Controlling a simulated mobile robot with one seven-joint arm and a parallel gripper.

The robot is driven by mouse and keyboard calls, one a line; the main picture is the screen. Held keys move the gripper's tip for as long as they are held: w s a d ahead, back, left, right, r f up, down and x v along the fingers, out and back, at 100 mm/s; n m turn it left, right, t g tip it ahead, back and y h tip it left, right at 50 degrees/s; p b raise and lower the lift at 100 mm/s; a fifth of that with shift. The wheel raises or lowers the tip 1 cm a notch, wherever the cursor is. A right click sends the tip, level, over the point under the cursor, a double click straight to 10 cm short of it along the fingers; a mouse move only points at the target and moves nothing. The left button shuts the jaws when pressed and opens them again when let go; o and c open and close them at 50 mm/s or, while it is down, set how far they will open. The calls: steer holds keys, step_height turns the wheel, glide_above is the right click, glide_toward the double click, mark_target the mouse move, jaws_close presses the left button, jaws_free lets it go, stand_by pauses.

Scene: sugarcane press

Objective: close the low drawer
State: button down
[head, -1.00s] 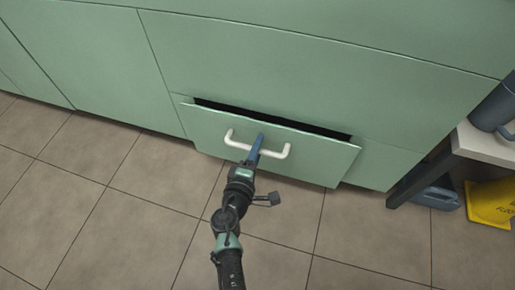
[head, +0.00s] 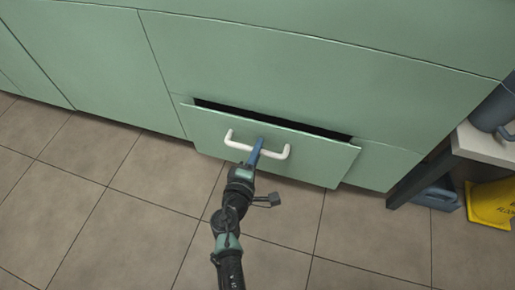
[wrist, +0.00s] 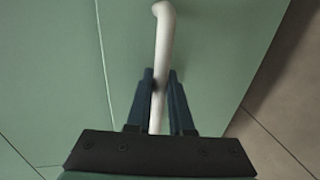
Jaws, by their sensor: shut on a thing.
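The low drawer (head: 310,158) is a green front in a green cabinet, pulled out a little, with a dark gap along its top edge. A white bar handle (head: 237,145) is fixed across its front. My gripper (head: 258,146) is at the middle of the handle, its blue fingers one on each side of the bar. In the wrist view the handle (wrist: 162,50) runs between the two fingers (wrist: 160,95), which are shut on it. The inside of the drawer is too dark to see.
Green cabinet panels (head: 90,55) stand left of and above the drawer. A table (head: 482,143) with a dark mug (head: 493,112) stands at the right, with a yellow sign (head: 490,203) and a blue-grey container (head: 436,197) below. The tiled floor (head: 110,215) in front is clear.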

stand_by(0.7)
steer(key=b+x, duration=0.1)
steer(key=x, duration=0.3)
steer(key=shift+w+r+b, duration=0.1)
steer(key=shift+r+b, duration=0.3)
steer(key=shift+r, duration=0.05)
steer(key=c, duration=0.8)
jaws_free()
steer(key=shift+r, duration=0.1)
steer(key=p+v, duration=0.5)
steer(key=v, duration=0.8)
steer(key=shift+f, duration=0.25)
